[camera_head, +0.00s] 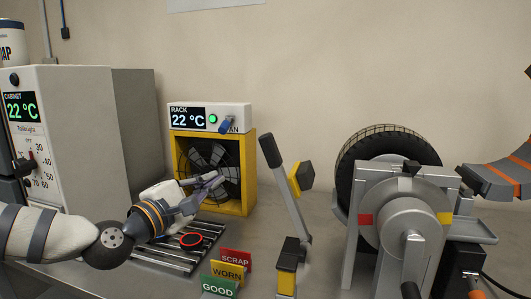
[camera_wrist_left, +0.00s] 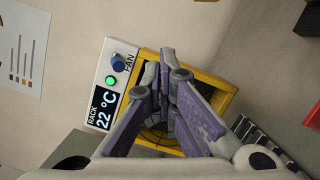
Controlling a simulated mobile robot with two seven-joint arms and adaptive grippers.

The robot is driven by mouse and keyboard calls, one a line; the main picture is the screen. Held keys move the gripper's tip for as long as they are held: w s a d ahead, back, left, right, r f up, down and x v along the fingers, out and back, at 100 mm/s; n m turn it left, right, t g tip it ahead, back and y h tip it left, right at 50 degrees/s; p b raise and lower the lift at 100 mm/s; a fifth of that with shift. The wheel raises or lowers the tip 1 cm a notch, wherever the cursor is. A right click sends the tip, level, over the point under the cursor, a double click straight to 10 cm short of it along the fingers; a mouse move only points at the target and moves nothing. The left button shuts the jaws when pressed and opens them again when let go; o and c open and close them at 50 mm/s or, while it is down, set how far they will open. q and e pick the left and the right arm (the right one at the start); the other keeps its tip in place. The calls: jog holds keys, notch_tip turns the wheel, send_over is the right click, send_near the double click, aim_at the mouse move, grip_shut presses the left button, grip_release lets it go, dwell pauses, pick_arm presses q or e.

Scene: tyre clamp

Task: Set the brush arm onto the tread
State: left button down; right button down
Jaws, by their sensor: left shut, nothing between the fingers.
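The brush arm (camera_head: 288,197) is a grey bar with a black grip at its top and a black and yellow block (camera_head: 302,178) on its right side. It rises from a post (camera_head: 288,268) and leans left, apart from the tyre. The tyre (camera_head: 378,142) stands upright behind a grey clamp, and its dark tread shows along the top. My left gripper (camera_head: 218,180) is shut and empty, left of the brush arm and in front of the yellow fan. Its fingers also show closed in the left wrist view (camera_wrist_left: 166,75). My right gripper is not in view.
A yellow-framed fan (camera_head: 246,172) stands below the rack display (camera_head: 209,118). A slatted rack (camera_head: 165,258) with a red ring lies under my left arm. Scrap, worn and good signs (camera_head: 227,272) stand at the front. A grey cabinet (camera_head: 85,130) is at left.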

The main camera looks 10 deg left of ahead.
pick_arm(q)
jog(key=shift+s+a+r, duration=0.2)
jog(key=shift+s+r, duration=0.1)
jog(key=shift+s, duration=0.05)
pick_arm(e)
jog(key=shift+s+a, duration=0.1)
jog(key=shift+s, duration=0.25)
